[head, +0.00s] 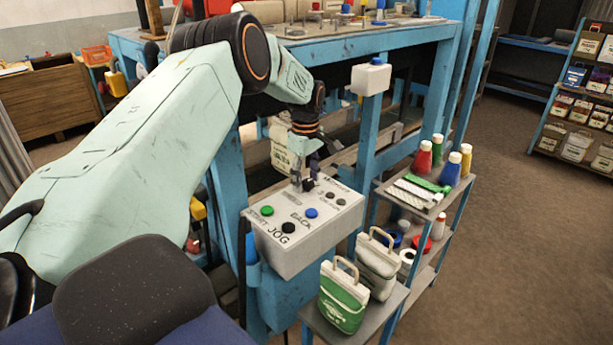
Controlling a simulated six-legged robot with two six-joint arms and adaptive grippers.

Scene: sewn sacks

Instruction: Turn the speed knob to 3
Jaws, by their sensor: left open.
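A pale grey control box (290,258) is mounted on the blue bench frame at the middle of the head view. Its top panel has lettering including BACK and JOG, with a green button (267,211), a blue button (312,213) and a black button (288,227). My left gripper (304,182) points down at the panel's far edge, its fingers apart. A small dark knob (308,185) shows at the fingertips, partly hidden by them. I cannot tell its setting or whether the fingers touch it. My right gripper is out of view.
A rack at right holds several bottles, such as a red one (424,157). A blue post stands behind the box.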

